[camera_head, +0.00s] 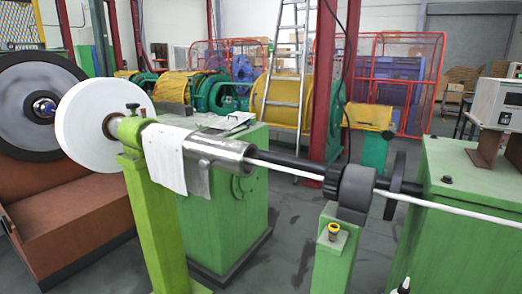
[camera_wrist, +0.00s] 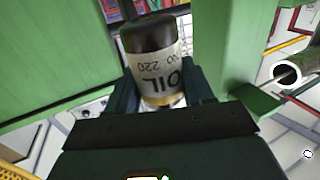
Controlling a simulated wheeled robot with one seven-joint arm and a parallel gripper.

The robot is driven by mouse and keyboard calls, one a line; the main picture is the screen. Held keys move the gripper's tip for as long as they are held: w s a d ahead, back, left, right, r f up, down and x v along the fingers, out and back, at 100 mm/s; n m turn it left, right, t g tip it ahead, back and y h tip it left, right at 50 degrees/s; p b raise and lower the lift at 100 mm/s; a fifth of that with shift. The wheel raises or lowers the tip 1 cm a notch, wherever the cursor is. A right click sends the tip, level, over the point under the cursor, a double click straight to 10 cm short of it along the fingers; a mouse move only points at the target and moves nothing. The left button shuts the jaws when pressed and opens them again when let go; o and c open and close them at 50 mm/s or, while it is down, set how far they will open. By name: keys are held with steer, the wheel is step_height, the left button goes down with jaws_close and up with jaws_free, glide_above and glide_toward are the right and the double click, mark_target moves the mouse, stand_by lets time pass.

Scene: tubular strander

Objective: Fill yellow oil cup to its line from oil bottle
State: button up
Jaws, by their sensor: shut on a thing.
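The yellow oil cup (camera_head: 333,230) sits on top of a green post (camera_head: 333,262), below the dark roller housing on the shaft. Its line and oil level are too small to tell. The oil bottle (camera_wrist: 158,72) is dark with a pale label reading "OIL" and "220", upside down in the wrist view. My gripper (camera_wrist: 160,88) is shut on the bottle, with a dark finger on each side of it. In the head view only a dark nozzle with a pale tip (camera_head: 403,285) shows at the bottom edge, pointing up, right of the cup and apart from it. My gripper is out of the head view.
A white strand (camera_head: 450,208) and dark shaft run above and behind the cup, with a round disc (camera_head: 394,185) on the shaft. A green cabinet (camera_head: 465,240) stands at right. Grey floor (camera_head: 290,255) is open left of the post.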

steer(key=s+a+f+n+y, duration=0.2)
steer(key=s+a+f+y, duration=0.1)
steer(key=s+a+f, duration=0.5)
steer(key=shift+s+a+f, duration=0.15)
steer(key=shift+s+a, duration=0.75)
steer(key=shift+s, duration=0.35)
steer(key=shift+w, duration=0.1)
